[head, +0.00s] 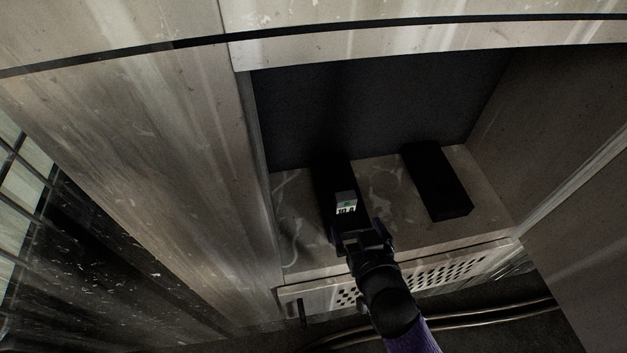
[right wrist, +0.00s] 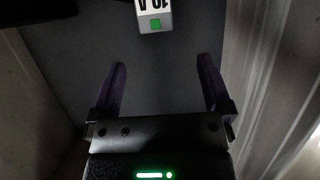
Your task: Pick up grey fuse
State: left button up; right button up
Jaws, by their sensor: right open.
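The grey fuse (head: 346,202) is a small light-grey block with a "10 A" label and a green mark. In the head view it sits at a black holder on the left of the recess. In the right wrist view the fuse (right wrist: 154,15) is at the top edge, partly cut off, ahead of the fingertips and roughly between their lines. My right gripper (head: 356,234) is just in front of the fuse, and its two fingers stand apart and empty in the right wrist view (right wrist: 161,75). The left gripper is not in view.
The black holder (head: 334,175) and a second black block (head: 437,180) stand on the shelf of the recess (head: 295,225). The recess has side walls and a perforated front panel (head: 440,275) below. Cables (head: 490,313) run along the floor.

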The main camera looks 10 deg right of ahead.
aim_at(347, 199)
jog(key=b+x, duration=0.3)
jog(key=x, duration=0.2)
jog(key=b+x, duration=0.3)
jog(key=x, duration=0.1)
jog(key=shift+w+d+f, duration=0.15)
jog(key=shift+w+d, duration=0.05)
jog(key=shift+w, duration=0.2)
jog(key=shift+w+r, duration=0.1)
jog(key=shift+r, duration=0.1)
jog(key=shift+c, duration=1.4)
jog(key=c, duration=0.7)
jog(key=shift+c, duration=1.4)
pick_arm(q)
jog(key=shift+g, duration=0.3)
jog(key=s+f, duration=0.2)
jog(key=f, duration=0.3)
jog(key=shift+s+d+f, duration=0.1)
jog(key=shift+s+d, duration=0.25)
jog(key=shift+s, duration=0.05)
pick_arm(e)
jog(key=shift+c, duration=0.3)
